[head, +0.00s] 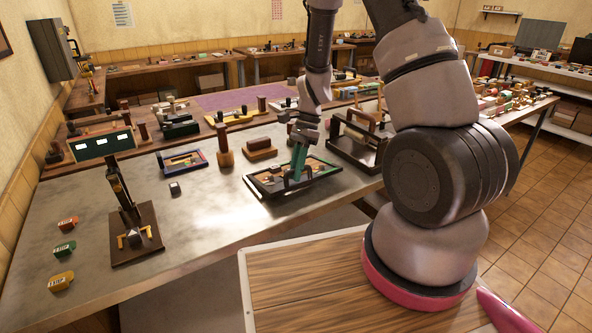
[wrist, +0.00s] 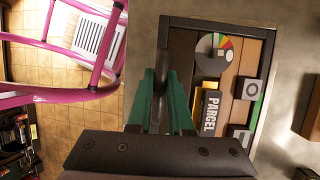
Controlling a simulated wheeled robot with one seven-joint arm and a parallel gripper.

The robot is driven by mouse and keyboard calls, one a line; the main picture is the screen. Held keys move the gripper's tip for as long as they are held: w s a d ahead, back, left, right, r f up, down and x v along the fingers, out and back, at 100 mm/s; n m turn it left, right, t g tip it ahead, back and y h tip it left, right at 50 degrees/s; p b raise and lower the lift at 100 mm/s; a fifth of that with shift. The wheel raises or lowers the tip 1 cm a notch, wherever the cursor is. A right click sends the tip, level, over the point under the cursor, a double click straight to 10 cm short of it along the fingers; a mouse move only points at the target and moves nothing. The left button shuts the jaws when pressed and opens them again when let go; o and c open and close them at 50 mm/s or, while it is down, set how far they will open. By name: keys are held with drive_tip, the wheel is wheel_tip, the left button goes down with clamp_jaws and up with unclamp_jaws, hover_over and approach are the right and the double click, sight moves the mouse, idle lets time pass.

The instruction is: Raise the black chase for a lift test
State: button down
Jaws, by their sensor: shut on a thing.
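The black chase (head: 262,191) is a flat dark frame near the front edge of the metal table. In the wrist view its dark rim (wrist: 240,25) encloses a "PARCEL" type block (wrist: 210,112), a round picture block (wrist: 212,52) and wooden strips.
A small press (head: 133,235) stands at the left with three coloured tags beside it. A smaller blue-edged frame (head: 182,161), a wooden mallet (head: 223,148) and a dark wooden press (head: 357,140) stand around the chase. Bare metal table lies left of the chase.

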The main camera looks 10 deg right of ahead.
drive_tip(key=shift+w+f, duration=0.15)
drive_tip(key=shift+f, duration=1.45)
drive_tip(key=c, duration=0.7)
unclamp_jaws()
drive_tip(key=shift+w+a, duration=0.1)
drive_tip(key=shift+a, duration=0.05)
drive_tip(key=shift+o, duration=0.2)
drive_tip(key=shift+f, duration=0.1)
drive_tip(key=v, duration=1.1)
wheel_tip(320, 180, up, 18)
drive_tip(key=n+t, duration=0.5)
hover_over(294, 184)
drive_tip(key=d, duration=0.6)
drive_tip(key=s+d+r+n+t+h, duration=0.1)
drive_tip(key=s+r+n+t, duration=0.4)
drive_tip(key=s+r, duration=0.6)
drive_tip(key=shift+s+d+r+n+t+h, duration=0.3)
drive_tip(key=shift+s+d+n, duration=0.1)
drive_tip(key=shift+s, duration=0.45)
